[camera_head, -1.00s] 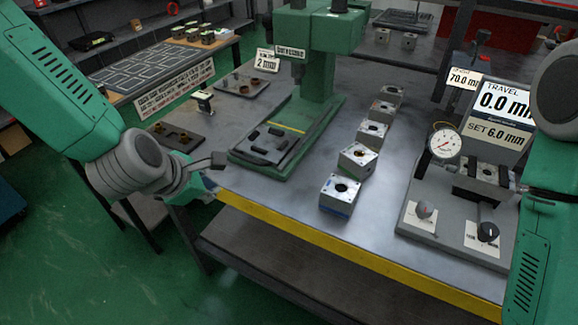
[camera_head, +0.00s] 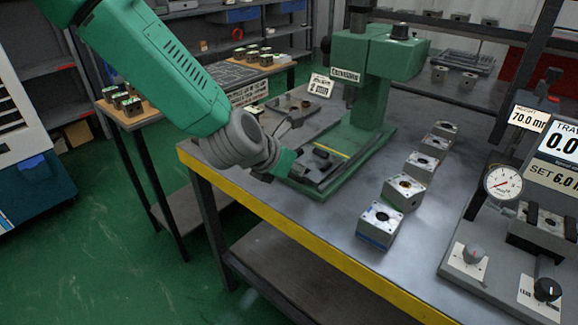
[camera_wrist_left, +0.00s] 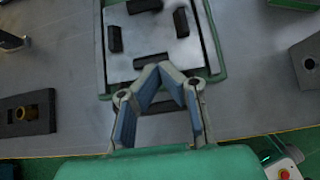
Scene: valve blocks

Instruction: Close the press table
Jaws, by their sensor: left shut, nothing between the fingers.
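The green press (camera_head: 372,100) stands on the workbench, its head above a low green base. The press table (camera_head: 318,172) is a grey plate with black blocks on that base. It also shows in the left wrist view (camera_wrist_left: 178,48), with several black blocks on it. My left gripper (camera_head: 297,168) is at the near left edge of the press base, partly hidden by my wrist. In the left wrist view its shut fingers (camera_wrist_left: 160,72) overlap the plate's near edge, with nothing between them. I cannot tell if they touch it. My right gripper is out of view.
Bored metal blocks (camera_head: 380,224) stand in a row right of the press. A gauge fixture (camera_head: 504,184) with knobs is at the right. A dark plate with brass parts (camera_wrist_left: 26,113) lies left of the press. Bare bench (camera_head: 310,215) runs along the yellow front edge.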

